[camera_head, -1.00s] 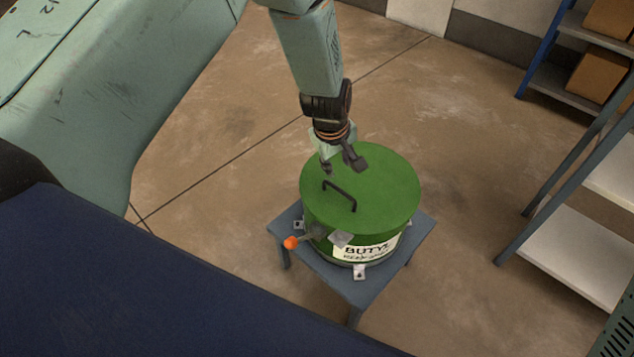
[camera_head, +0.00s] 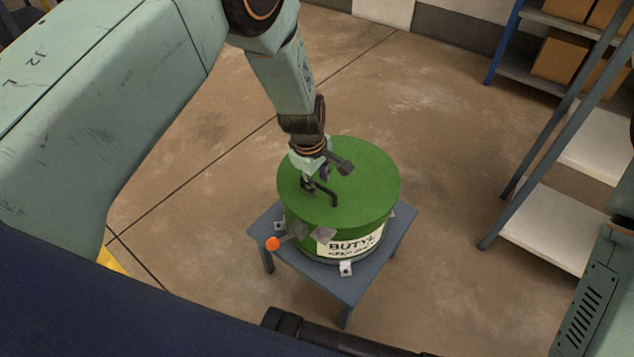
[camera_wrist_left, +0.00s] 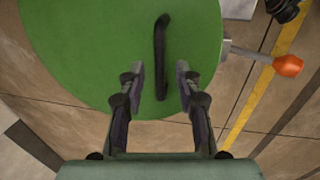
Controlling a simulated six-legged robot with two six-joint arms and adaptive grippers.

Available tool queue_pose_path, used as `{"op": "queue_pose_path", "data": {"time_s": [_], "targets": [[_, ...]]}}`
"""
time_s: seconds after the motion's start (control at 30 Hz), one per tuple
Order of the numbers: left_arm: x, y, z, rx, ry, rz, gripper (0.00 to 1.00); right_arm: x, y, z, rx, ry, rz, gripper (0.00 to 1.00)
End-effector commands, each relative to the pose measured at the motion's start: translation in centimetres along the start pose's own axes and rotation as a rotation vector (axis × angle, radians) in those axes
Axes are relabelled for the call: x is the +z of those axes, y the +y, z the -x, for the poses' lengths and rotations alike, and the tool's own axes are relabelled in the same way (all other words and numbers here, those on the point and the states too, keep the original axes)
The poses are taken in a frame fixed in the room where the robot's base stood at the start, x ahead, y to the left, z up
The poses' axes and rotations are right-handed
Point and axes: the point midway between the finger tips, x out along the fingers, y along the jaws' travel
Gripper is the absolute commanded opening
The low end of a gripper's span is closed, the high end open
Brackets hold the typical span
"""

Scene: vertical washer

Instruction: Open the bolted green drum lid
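The green drum (camera_head: 345,215) stands upright on a small grey-blue table with its lid (camera_head: 370,180) in place. A dark bar handle (camera_head: 322,192) is on top of the lid. An orange-tipped lever (camera_head: 272,243) sticks out at the drum's side beside a grey bracket. My left gripper (camera_head: 326,176) is just over the lid at the handle, fingers apart. In the left wrist view the open fingers (camera_wrist_left: 160,70) appear on either side of the handle (camera_wrist_left: 160,40), with gaps. I cannot tell how deep they reach. My right gripper is not in view.
A shelf rack with cardboard boxes (camera_head: 560,58) stands at the right. The floor between is clear.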

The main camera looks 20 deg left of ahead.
Motion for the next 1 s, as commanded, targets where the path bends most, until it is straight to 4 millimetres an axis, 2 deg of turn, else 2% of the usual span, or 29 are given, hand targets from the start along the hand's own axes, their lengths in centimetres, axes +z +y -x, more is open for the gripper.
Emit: {"op": "queue_pose_path", "data": {"time_s": [0.3, 0.7, 1.0], "targets": [[-0.2, 0.03, -0.23, 0.002, 0.001, 0.001, 0.34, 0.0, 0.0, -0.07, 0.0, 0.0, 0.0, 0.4], [-0.18, 0.02, -0.23, 0.001, 0.001, 0.001, 0.0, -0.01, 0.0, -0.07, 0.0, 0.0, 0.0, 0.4], [-0.19, 0.02, -0.22, 0.002, 0.001, 0.0, 0.0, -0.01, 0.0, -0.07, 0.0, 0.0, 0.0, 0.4]]}}
